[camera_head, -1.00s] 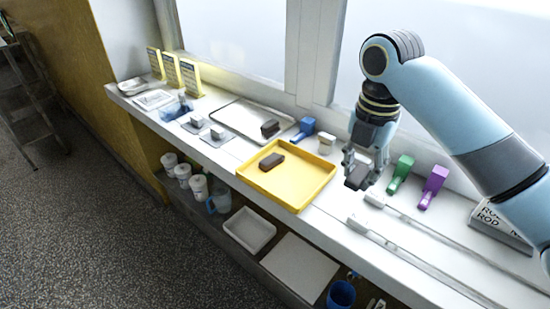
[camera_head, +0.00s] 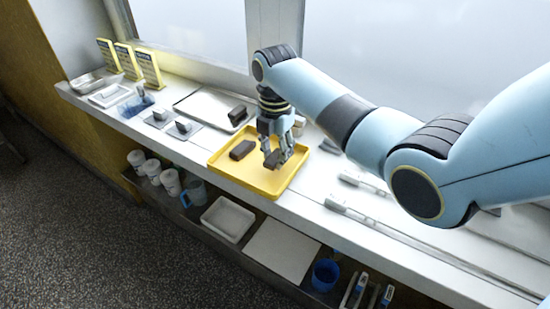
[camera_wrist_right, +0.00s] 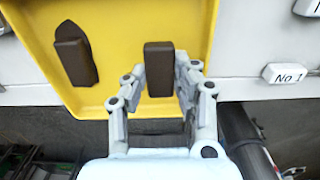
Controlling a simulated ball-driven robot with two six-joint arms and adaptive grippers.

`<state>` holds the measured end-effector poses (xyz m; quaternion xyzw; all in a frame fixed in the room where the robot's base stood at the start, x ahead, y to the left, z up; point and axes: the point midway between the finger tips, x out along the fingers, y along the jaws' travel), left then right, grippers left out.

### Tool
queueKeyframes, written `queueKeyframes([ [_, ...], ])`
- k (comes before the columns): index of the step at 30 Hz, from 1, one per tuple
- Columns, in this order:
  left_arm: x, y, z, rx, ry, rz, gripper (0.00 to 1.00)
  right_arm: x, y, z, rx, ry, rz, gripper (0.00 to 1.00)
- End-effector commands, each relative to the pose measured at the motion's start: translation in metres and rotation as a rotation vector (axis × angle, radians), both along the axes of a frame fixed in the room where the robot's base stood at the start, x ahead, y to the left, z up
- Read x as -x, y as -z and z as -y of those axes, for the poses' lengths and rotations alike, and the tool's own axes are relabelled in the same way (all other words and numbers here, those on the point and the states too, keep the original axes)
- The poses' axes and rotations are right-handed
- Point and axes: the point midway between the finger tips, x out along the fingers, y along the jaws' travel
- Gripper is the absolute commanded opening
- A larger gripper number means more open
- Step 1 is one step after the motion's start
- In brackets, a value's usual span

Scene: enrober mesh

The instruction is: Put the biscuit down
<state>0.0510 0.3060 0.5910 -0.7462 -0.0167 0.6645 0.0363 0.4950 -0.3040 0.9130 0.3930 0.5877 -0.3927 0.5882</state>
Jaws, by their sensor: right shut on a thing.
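A dark brown biscuit (camera_head: 272,160) is held between the fingers of my right gripper (camera_head: 279,155), over the right part of the yellow tray (camera_head: 250,182). In the right wrist view the held biscuit (camera_wrist_right: 159,70) stands between the two fingers of the gripper (camera_wrist_right: 160,80). The tray's yellow floor (camera_wrist_right: 115,30) lies behind it. I cannot tell whether the biscuit touches the tray. A second brown biscuit (camera_head: 242,149) lies on the tray's left part and also shows in the wrist view (camera_wrist_right: 76,58). My left gripper is not in view.
A metal tray (camera_head: 205,103) with another brown block (camera_head: 238,114) stands behind the yellow tray. Small stands (camera_head: 183,125) and yellow cards (camera_head: 128,62) are at the left. Pale rods (camera_head: 345,206) lie at the right. A shelf below holds a white tray (camera_head: 228,218) and a blue cup (camera_head: 325,274).

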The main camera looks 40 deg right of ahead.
Motion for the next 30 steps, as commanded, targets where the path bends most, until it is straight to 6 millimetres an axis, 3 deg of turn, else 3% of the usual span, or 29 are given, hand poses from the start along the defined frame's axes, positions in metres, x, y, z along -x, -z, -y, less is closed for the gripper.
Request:
queueKeyframes([
  [4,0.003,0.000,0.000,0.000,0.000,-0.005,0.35,0.000,0.017,0.000,-0.001,0.000,0.000,0.09],
  [15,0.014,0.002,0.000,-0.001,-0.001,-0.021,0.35,0.000,0.021,0.000,0.000,0.000,0.001,0.09],
  [16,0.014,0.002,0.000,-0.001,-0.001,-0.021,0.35,0.000,0.021,0.000,0.000,0.000,0.001,0.29],
  [21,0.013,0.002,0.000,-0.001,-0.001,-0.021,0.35,0.000,0.021,0.000,0.000,0.000,0.001,0.50],
  [30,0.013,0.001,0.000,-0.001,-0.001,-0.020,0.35,0.000,0.017,0.000,-0.001,0.000,0.002,0.50],
])
